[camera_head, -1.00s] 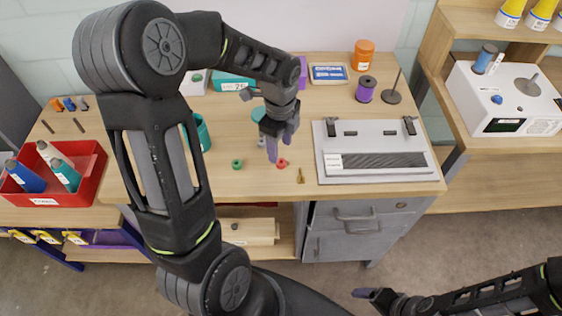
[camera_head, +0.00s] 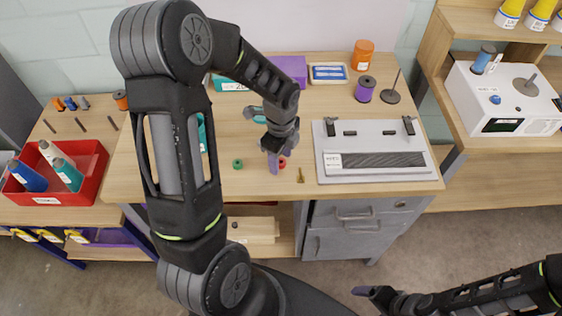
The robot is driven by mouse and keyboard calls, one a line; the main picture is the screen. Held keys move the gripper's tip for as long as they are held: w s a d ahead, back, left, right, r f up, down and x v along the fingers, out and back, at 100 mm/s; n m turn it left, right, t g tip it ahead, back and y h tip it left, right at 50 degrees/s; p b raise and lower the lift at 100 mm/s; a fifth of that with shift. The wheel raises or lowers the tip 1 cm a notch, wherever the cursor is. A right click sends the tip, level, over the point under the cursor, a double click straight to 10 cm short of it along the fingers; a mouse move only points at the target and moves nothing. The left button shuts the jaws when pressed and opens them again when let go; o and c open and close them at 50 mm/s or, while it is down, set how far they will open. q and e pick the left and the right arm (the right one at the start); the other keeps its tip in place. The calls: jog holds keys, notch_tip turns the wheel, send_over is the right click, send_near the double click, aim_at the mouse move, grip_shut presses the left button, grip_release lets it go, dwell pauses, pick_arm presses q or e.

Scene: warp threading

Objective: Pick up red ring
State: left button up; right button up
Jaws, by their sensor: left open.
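The small red ring (camera_head: 283,162) lies on the wooden workbench (camera_head: 215,187), left of the grey plate. My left gripper (camera_head: 276,161) is open, pointing down right at the ring, and its fingers hide part of the ring. I cannot tell whether the ring is between the fingers or whether they touch it. My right gripper (camera_head: 372,293) shows only in part at the bottom, low in front of the bench and far from the ring; its jaws are unclear.
A green ring (camera_head: 238,164) lies to the left and a small brass piece (camera_head: 301,175) to the right. The grey plate with clips (camera_head: 374,176) fills the right side.

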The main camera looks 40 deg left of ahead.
dwell(0.3)
pick_arm(q)
grip_shut()
dwell(0.5)
